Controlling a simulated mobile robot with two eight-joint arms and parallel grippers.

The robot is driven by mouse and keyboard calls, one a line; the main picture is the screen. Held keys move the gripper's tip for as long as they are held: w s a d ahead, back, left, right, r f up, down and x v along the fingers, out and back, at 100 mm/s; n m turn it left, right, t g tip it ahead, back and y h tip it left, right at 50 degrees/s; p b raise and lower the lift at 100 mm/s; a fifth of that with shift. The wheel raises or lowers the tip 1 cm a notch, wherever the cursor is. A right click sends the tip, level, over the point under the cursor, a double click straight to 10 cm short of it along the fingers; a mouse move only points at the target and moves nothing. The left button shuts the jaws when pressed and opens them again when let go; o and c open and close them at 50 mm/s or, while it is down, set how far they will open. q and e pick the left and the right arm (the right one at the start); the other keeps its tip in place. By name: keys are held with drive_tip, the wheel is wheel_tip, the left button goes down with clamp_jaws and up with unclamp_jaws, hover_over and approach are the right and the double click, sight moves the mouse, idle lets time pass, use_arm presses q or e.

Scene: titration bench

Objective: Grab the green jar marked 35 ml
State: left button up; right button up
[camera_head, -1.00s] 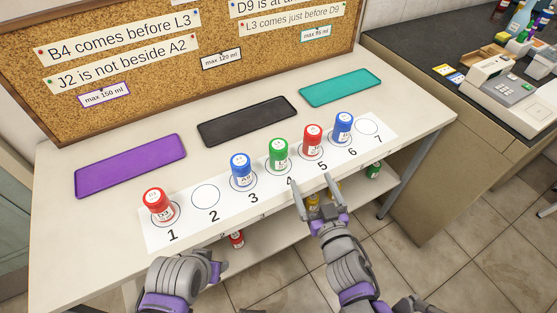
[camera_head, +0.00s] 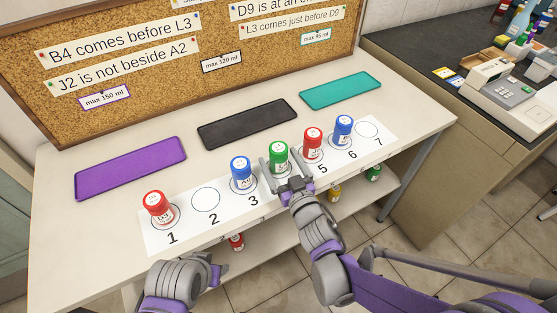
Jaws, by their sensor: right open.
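The green jar (camera_head: 279,153) with a white lid label stands upright on spot 4 of the numbered white strip; its volume mark is too small to read. My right gripper (camera_head: 279,168) is open, with one finger on each side of the green jar's lower part. I cannot tell whether the fingers touch it. My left gripper (camera_head: 212,274) is low at the table's front edge, away from the jars; its jaw state is unclear. Another green jar (camera_head: 374,173) stands on the shelf below.
On the strip (camera_head: 226,222), red jars stand on spots 1 (camera_head: 158,208) and 5 (camera_head: 313,142), blue jars on 3 (camera_head: 241,170) and 6 (camera_head: 343,129). Spots 2 and 7 are empty. Purple (camera_head: 131,168), black (camera_head: 247,124) and teal (camera_head: 340,91) trays lie empty behind.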

drive_tip(key=shift+w+a, duration=0.25)
drive_tip(key=shift+w, duration=0.3)
drive_tip(key=c, duration=1.5)
